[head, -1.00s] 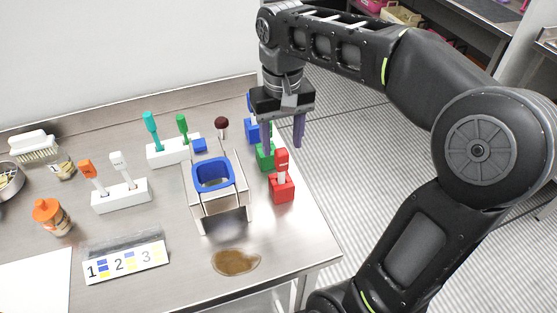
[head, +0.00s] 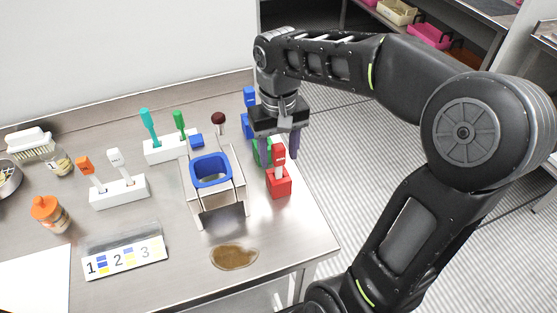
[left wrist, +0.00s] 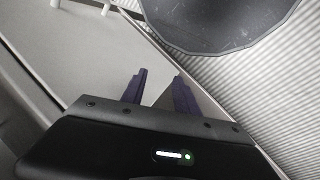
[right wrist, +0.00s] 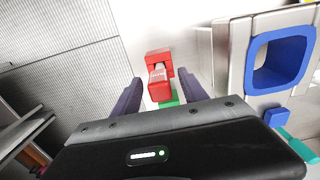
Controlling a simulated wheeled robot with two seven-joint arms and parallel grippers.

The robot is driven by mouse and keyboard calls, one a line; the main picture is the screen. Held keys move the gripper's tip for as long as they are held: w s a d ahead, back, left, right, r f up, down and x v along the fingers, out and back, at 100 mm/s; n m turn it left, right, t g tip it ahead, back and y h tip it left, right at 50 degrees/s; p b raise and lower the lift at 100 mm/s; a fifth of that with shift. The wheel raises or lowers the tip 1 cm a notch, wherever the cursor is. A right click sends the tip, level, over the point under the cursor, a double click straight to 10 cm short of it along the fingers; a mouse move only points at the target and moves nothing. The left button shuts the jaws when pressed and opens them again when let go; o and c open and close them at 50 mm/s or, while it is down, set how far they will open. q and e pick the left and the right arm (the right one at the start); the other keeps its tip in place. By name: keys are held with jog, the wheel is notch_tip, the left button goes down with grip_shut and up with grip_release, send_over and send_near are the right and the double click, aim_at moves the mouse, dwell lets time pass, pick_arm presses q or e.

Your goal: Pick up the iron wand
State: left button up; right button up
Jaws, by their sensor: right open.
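Wands stand upright in small blocks along the table's right edge: a red one (head: 278,155) in a red block (head: 279,184), a green one (head: 264,152) mostly hidden by my right gripper, and a blue one (head: 249,97). Their labels are too small to read, so I cannot tell which is the iron wand. My right gripper (head: 279,147) points down, open, over the green wand and behind the red one. In the right wrist view, the red wand (right wrist: 158,80) and some green (right wrist: 169,100) show between its fingers. My left gripper (left wrist: 160,78) is open and empty, seen only in the left wrist view.
A metal stand with a blue ring (head: 211,170) is close left of the red block. Floor is free to the right.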

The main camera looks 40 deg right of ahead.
aim_at(279, 169)
jog(key=shift+f, duration=1.4)
grip_shut()
